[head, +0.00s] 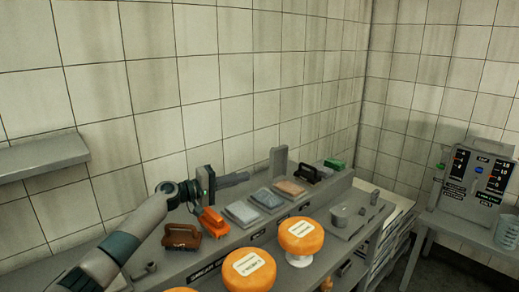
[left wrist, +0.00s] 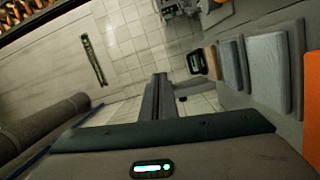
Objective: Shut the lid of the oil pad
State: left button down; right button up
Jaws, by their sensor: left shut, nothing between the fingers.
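My left gripper (head: 232,180) is shut and empty, held above the back of the grey bench, its fingers pointing right. The closed fingers also show in the left wrist view (left wrist: 159,98). An upright grey panel (head: 279,160) stands at the back of the bench, just beyond the fingertips; it looks like a raised lid, though I cannot tell for certain. In front of it lie a tan pad (head: 290,188), a blue-grey pad (head: 265,199) and a light grey pad (head: 242,213) in a row. No label shows which is the oil pad. My right gripper is not in view.
A brown brush (head: 182,237) and an orange brush (head: 213,223) stand left of the pads; a black brush (head: 307,174) and a green one (head: 335,164) stand right. A control box (head: 478,185) stands far right.

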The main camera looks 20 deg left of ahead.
aim_at(278, 157)
jog(key=i+j, duration=0.3)
jog(key=i, duration=0.15)
jog(key=i+j, duration=0.35)
jog(key=i, duration=0.1)
